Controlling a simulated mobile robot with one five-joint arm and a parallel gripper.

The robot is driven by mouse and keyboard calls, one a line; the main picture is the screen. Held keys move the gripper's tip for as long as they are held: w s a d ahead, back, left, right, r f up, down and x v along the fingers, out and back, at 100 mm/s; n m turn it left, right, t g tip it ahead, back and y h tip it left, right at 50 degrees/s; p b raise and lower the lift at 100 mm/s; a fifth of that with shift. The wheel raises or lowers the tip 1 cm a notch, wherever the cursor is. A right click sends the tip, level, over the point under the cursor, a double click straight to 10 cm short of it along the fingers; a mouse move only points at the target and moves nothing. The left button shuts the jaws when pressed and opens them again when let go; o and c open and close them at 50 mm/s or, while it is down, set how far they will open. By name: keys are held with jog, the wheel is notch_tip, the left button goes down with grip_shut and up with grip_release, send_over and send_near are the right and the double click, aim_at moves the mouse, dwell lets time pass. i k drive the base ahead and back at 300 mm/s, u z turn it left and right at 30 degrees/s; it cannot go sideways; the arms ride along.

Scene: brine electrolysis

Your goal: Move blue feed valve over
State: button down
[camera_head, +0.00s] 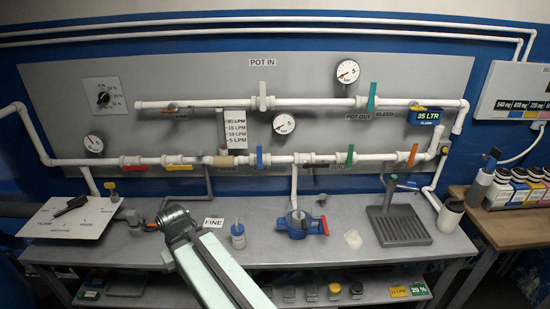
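A blue valve handle (260,157) stands upright on the lower white pipe, right of a beige fitting, near the middle of the wall panel. My arm comes up from the bottom of the picture, and its dark wrist is over the bench. My gripper (137,221) seems to be at the arm's far end, pointing left, low over the bench and well left of and below the blue handle. It is apart from the handle. The gripper is small and partly hidden by the wrist, so I cannot tell whether its fingers are open or shut.
Other handles on the pipes are yellow (179,168), red (133,168), green (350,155) and orange (412,155). On the bench are a white dial board (90,222), a small bottle (238,236), a blue vise-like body (297,226) and a grey drip tray (400,228).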

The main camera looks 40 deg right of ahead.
aim_at(260, 160)
jog(key=u, duration=0.2)
jog(key=i, duration=0.85)
jog(key=z, duration=0.1)
